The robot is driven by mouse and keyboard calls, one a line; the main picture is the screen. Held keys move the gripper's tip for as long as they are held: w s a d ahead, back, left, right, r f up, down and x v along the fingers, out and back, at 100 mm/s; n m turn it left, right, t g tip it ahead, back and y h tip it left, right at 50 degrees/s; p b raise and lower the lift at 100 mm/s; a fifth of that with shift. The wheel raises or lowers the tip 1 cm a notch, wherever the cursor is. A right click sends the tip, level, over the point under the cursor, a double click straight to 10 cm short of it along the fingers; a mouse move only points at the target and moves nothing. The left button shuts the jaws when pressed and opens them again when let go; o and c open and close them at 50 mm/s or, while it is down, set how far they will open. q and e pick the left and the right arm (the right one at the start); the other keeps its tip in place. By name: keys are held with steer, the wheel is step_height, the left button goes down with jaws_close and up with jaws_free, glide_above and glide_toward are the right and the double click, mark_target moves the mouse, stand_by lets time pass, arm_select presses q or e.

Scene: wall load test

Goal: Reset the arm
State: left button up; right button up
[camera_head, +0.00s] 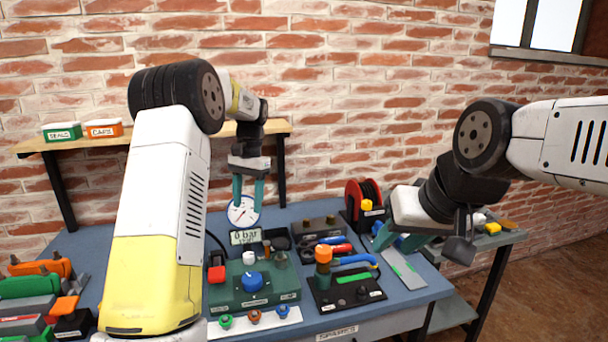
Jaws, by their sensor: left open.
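My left gripper (248,208) hangs fingers-down above the back of the blue workbench (415,292). Its teal fingers are apart, with the round pressure gauge (241,214) visible between and below them. I see nothing held in it. My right gripper (396,243) is at the right, tilted down to the left over the bench's right side. Its teal fingers are partly hidden by its own body, and I cannot tell how far apart they are. My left arm's white and yellow link covers much of the bench's left part.
A green test unit (253,286) with a blue knob stands mid-bench. Beside it are a black panel (345,292) with an orange-topped post and a red reel (362,199). A shelf (80,143) holds bins labelled SEALS and CAPS. Colored parts crowd the left, before a brick wall.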

arm_select(q)
steer(key=s+r+n+t+h, duration=0.1)
steer(key=s+r+t, duration=0.1)
steer(key=s+r, duration=0.65)
steer(key=s+d+n+t+h, duration=0.2)
steer(key=s+t, duration=0.3)
steer(key=s, duration=1.8)
steer(key=shift+d+n+t, duration=0.4)
steer(key=shift+d+n, duration=0.15)
steer(key=shift+n, duration=0.15)
steer(key=shift+r, duration=0.1)
